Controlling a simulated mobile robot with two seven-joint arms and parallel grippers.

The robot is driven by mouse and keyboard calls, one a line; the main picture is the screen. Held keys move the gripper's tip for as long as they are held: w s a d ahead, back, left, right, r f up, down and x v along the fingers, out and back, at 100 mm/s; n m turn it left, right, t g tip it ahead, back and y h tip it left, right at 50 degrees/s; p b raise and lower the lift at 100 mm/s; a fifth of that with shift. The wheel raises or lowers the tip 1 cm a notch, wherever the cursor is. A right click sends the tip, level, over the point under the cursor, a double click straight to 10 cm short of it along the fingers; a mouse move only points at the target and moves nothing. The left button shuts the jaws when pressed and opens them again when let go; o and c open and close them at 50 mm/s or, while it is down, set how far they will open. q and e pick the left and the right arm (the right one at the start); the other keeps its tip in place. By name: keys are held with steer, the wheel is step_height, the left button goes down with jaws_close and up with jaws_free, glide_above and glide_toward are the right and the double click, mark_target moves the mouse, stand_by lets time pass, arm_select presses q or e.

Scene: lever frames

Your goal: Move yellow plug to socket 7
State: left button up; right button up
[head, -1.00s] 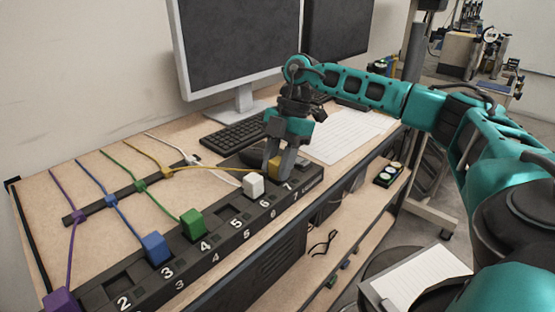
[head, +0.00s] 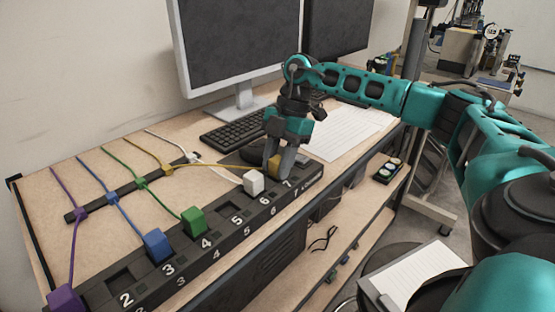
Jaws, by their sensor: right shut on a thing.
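The yellow plug (head: 274,164) is between the fingers of my right gripper (head: 279,168), which is shut on it. They are at the far right end of the black socket strip (head: 222,253), by the number 7. The gripper points down and hides most of the plug and the socket there, so I cannot tell how deep the plug sits. A yellow cable (head: 215,167) runs left from the plug to a cable holder. My left gripper is not in view.
A white plug (head: 254,183) is close left of the gripper, by number 6. Green (head: 193,221), blue (head: 157,246) and purple (head: 65,300) plugs sit further along the strip. The sockets by 5 and 2 are empty. A keyboard (head: 235,134) and monitor (head: 230,50) stand behind.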

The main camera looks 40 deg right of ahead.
steer(key=o, duration=1.5)
steer(key=shift+r, duration=0.1)
steer(key=shift+r+p, duration=1.3)
steer(key=shift+p, duration=0.2)
steer(key=shift+r+p, duration=0.3)
steer(key=shift+r, duration=1.85)
